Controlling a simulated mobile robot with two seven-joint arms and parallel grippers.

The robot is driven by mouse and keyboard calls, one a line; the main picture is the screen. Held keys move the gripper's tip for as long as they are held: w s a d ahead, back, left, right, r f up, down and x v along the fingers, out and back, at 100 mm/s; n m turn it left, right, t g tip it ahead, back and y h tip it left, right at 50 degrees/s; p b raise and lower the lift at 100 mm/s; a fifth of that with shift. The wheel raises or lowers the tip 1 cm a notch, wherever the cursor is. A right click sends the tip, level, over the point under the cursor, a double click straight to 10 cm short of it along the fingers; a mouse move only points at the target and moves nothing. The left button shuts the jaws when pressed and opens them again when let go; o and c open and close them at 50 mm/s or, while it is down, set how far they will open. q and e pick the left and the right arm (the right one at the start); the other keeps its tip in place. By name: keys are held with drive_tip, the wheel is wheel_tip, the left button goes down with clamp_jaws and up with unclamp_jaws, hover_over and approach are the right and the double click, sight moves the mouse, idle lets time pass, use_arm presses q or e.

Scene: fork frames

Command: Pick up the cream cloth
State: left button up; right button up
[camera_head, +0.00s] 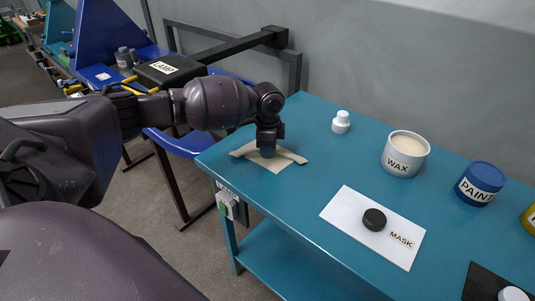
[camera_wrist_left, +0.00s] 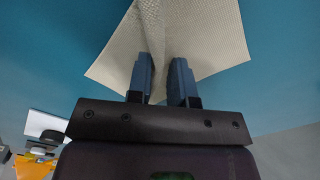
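The cream cloth (camera_head: 284,174) lies near the left end of the blue table, with a raised crease across it. My left gripper (camera_head: 267,150) points down at the middle of the cloth, its fingertips at the crease. In the left wrist view, the cloth (camera_wrist_left: 205,35) spreads behind the two blue fingers of my left gripper (camera_wrist_left: 161,75). The fingers stand a little apart, with a fold of the cloth running between them. Whether they touch the fold is unclear. My right gripper does not show.
On the blue table (camera_head: 310,205) are a small white bottle (camera_head: 341,123), a wax tub (camera_head: 404,158), a blue paint tin (camera_head: 480,184) and a white mask board (camera_head: 350,218) with a black disc (camera_head: 374,219). A grey wall rises behind. The table's left edge is close to the cloth.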

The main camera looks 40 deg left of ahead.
use_arm(q)
drive_tip(key=shift+f, duration=0.1)
clamp_jaws()
drive_tip(key=shift+r, duration=0.2)
wheel_tip(320, 180, up, 12)
drive_tip(key=p, duration=0.8)
drive_tip(key=shift+f, duration=0.2)
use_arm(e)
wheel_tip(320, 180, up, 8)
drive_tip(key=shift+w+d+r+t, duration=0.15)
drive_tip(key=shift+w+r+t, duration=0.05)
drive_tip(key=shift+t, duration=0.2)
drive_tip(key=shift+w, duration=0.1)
